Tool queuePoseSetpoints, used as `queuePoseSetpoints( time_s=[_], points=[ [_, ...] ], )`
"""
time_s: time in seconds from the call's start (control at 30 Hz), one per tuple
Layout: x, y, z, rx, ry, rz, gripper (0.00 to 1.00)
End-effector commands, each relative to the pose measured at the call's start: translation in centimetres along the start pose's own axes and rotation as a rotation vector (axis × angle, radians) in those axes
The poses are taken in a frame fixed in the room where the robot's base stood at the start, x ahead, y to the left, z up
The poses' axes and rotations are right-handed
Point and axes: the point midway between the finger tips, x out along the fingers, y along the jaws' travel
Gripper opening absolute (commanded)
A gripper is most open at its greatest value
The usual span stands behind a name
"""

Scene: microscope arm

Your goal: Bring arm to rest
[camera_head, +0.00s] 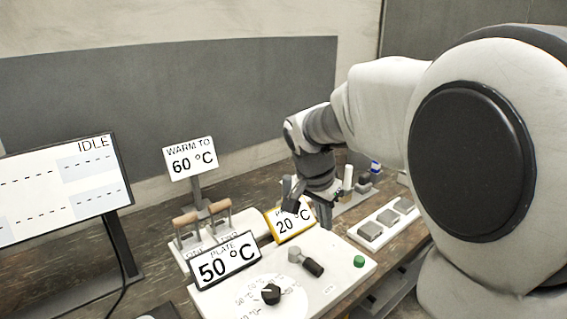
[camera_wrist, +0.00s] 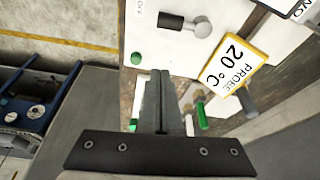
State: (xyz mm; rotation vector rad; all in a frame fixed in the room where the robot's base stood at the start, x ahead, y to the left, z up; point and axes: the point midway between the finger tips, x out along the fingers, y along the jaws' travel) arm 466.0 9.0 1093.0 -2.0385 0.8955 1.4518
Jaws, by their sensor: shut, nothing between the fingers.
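My gripper (camera_head: 306,203) hangs over the bench at the back right of the white control panel (camera_head: 336,250) in the head view. In the wrist view my gripper (camera_wrist: 160,76) has its two fingers together with nothing between them. The fingers appear apart from the panel and its parts. My arm reaches in from the right of the head view and is bent downward at the wrist. It hides part of the bench behind it.
The panel carries a black knob (camera_head: 270,294), a grey-and-black lever (camera_head: 305,261), a green button (camera_head: 359,261) and a "PLATE 50 °C" sign (camera_head: 226,266). A "20 °C" sign (camera_head: 291,221) stands close to my gripper. A monitor (camera_head: 62,190) reads IDLE. A tray (camera_head: 388,226) lies right.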

Motion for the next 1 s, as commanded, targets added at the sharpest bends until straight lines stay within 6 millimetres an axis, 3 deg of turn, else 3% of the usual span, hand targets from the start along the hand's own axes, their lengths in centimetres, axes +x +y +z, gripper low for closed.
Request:
queuePoseSetpoints(
  time_s=[0.2,0.5,0.8,1.0],
  points=[
    [-3.9,4.1,1.2,-0.134,-0.04,-0.093,0.0],
    [-8.2,9.3,4.2,-0.357,-0.028,-0.219,0.0],
    [-11.0,13.9,7.9,-0.587,0.057,-0.303,0.0],
    [-11.6,15.9,10.0,-0.711,0.12,-0.323,0.0]
  ],
)
